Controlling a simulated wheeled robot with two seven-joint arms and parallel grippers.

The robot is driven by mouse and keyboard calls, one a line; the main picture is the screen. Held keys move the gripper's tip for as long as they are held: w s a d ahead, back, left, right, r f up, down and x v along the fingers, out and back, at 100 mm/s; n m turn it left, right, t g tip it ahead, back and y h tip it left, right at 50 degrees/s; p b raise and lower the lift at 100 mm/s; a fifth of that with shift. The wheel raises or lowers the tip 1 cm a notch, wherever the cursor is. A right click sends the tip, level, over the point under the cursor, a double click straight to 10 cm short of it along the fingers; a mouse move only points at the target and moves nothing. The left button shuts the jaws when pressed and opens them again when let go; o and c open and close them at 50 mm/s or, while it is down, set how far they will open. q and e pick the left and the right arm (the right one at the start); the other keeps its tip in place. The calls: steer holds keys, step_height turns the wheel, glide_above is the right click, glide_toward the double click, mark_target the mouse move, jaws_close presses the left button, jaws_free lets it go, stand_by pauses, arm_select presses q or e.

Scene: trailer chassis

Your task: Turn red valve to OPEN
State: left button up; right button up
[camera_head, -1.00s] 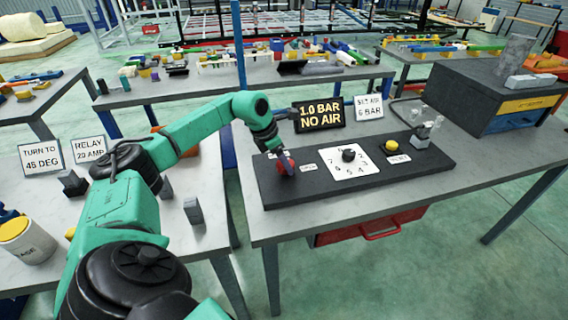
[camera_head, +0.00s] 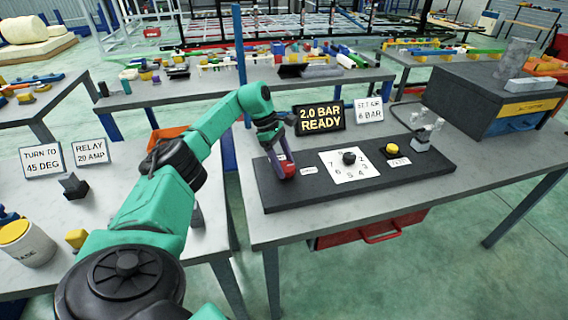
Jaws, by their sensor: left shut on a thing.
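The red valve (camera_head: 288,170) sits at the left end of a dark panel (camera_head: 335,190) on the right-hand table, mostly hidden by my left gripper. My left gripper (camera_head: 281,164) comes down over it and is shut on it. A small white label (camera_head: 309,170) lies just right of the valve, its text too small to read. The display (camera_head: 319,118) behind the panel reads "2.0 BAR READY". My right gripper is not in view.
The panel also bears a black knob on a numbered white dial (camera_head: 335,173) and a yellow button (camera_head: 391,149). A sign (camera_head: 368,110) reading "6 BAR" stands behind. A grey box (camera_head: 500,100) stands at the right. The table's front strip is clear.

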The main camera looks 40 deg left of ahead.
arm_select(q)
steer(key=shift+m, duration=0.6)
steer(key=o, duration=1.4)
steer(key=shift+c, duration=0.2)
steer(key=shift+w+a+r, duration=0.1)
steer(key=shift+a+r, duration=0.1)
steer(key=shift+r, duration=0.15)
steer(key=p+v, duration=0.4)
steer(key=v, duration=1)
steer(key=shift+w+p, duration=0.15)
steer(key=shift+p, duration=0.25)
